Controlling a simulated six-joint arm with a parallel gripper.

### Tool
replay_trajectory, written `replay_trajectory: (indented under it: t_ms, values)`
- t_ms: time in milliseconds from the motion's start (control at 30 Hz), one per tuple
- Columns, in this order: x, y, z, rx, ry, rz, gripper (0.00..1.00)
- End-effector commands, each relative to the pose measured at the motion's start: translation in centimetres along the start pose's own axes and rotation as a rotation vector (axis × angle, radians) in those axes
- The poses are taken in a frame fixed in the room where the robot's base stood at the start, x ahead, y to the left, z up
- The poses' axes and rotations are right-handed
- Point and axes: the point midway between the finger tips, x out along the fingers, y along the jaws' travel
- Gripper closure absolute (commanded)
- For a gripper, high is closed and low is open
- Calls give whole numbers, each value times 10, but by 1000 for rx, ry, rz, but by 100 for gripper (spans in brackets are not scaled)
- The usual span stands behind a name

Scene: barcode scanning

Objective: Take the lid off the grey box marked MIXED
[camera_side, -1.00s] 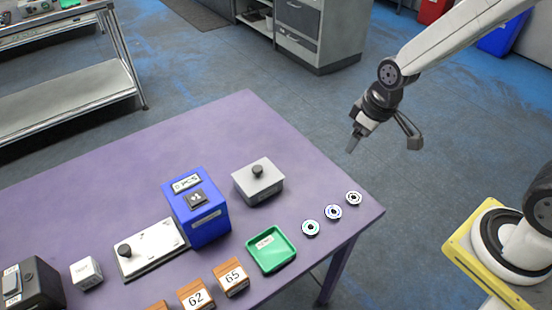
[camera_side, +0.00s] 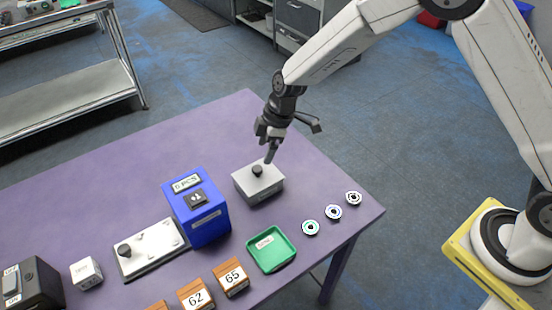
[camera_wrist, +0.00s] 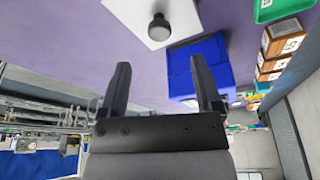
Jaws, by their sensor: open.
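The grey box (camera_side: 262,193) stands on the purple table with its lid (camera_side: 247,177) on. A dark round knob (camera_side: 257,171) sits in the middle of the lid. The marking on the box front is too small to read. My gripper (camera_side: 268,158) is open and empty, just above and behind the knob in the side view. In the wrist view the lid (camera_wrist: 184,30) and knob (camera_wrist: 159,27) lie beyond the tips of my open gripper (camera_wrist: 158,75), at the top of the picture. I cannot tell whether a finger touches the knob.
A blue box (camera_side: 207,226) stands close to the left of the grey box. A green tray (camera_side: 283,259) and several small round discs (camera_side: 333,212) lie in front and to the right. Wooden numbered blocks (camera_side: 231,279) and a white plate with a knob (camera_side: 155,258) are further left. The table behind is clear.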

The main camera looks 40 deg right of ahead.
Motion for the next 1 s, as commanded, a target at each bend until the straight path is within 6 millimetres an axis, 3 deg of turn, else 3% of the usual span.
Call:
replay_trajectory:
  t_ms: [1000]
  values:
    - [40, 0, -1, -2, -1, -2, 17]
